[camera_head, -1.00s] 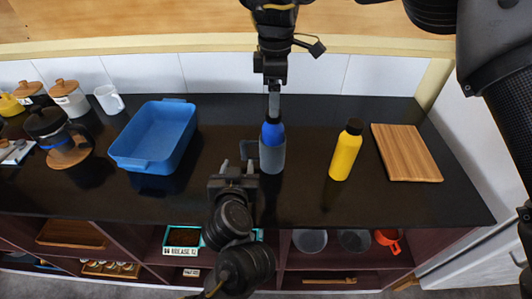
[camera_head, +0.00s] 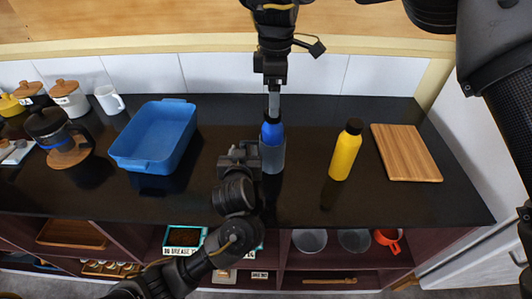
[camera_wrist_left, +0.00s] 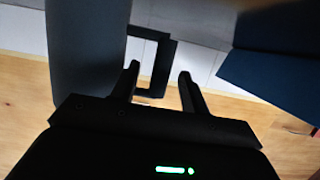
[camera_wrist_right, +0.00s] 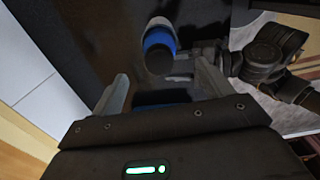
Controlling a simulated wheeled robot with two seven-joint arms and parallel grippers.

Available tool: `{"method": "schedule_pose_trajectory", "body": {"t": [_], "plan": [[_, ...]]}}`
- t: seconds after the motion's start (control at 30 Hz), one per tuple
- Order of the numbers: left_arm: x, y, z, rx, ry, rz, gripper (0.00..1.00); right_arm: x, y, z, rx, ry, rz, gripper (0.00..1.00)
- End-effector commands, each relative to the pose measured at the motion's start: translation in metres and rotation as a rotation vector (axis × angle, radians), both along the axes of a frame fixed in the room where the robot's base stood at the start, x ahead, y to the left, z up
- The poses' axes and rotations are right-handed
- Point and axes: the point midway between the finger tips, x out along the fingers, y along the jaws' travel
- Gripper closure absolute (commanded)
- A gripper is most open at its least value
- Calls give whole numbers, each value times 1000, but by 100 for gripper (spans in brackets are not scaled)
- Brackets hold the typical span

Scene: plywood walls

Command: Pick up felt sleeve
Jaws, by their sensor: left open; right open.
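The grey felt sleeve (camera_head: 271,158) stands upright around the lower part of a blue bottle (camera_head: 272,132) on the black counter. In the left wrist view the sleeve (camera_wrist_left: 86,50) is at the left, with a dark square loop (camera_wrist_left: 172,65) at its side. My left gripper (camera_head: 246,150) is beside the sleeve's left side. In its wrist view it is open (camera_wrist_left: 158,72), with the loop between or just beyond its fingertips; contact is unclear. My right gripper (camera_head: 273,104) points down just above the bottle. It is open in its wrist view (camera_wrist_right: 163,82), with blue showing between its fingers.
A blue tray (camera_head: 128,161) is at the left, beyond a bare stretch of counter. A coffee press (camera_head: 50,127), a mug (camera_head: 109,99) and jars are farther left. Open shelves lie below.

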Motion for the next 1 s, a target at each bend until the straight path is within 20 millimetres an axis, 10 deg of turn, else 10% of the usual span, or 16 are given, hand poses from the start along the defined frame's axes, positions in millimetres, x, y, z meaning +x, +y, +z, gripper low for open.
{"method": "schedule_pose_trajectory", "body": {"t": [0.53,0.87,1.0], "plan": [[34,1,-11,-1,1,1,56,0,0,0,0,0,0,21],[34,1,-11,-1,1,1,99,0,0,0,0,0,0,21],[34,1,-9,-3,-2,2,100,0,0,0,0,0,0,21]]}}
